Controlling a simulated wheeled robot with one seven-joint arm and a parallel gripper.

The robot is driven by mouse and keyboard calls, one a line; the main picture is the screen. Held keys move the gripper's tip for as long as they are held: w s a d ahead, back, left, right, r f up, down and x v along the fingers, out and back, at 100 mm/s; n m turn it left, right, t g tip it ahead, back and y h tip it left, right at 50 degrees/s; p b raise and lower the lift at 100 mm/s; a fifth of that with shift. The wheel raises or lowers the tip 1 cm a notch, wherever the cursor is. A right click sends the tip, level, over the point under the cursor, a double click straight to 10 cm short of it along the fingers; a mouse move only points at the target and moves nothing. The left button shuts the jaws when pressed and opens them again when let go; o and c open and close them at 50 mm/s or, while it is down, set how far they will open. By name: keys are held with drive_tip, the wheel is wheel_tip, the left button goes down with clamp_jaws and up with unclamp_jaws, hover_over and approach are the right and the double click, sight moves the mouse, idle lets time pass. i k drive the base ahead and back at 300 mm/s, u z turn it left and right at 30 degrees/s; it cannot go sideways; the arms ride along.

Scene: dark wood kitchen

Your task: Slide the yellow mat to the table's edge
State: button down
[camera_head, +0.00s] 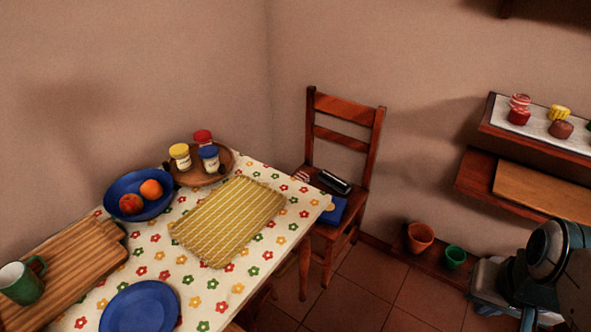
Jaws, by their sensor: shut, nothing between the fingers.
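The yellow mat (228,220) with pale stripes lies flat on the table (215,301), which has a white cloth with colourful flowers. The mat lies towards the table's far right part, with a strip of bare cloth between it and the right edge. My gripper (528,318) is at the lower right of the picture, over the floor and well apart from the table and mat. It is shut and empty.
A wooden tray with jars (222,177) stands just behind the mat, and a blue fruit bowl (115,207) to its left. A blue plate (140,310), cutting board (60,265) and green mug (22,284) are nearer. A chair (345,118) stands beyond the table's right end.

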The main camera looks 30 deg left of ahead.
sight(219, 227)
drive_tip(key=u, duration=0.4)
drive_tip(key=i, duration=0.9)
drive_tip(key=u, duration=1.35)
drive_tip(key=i, duration=0.55)
drive_tip(key=u, duration=0.45)
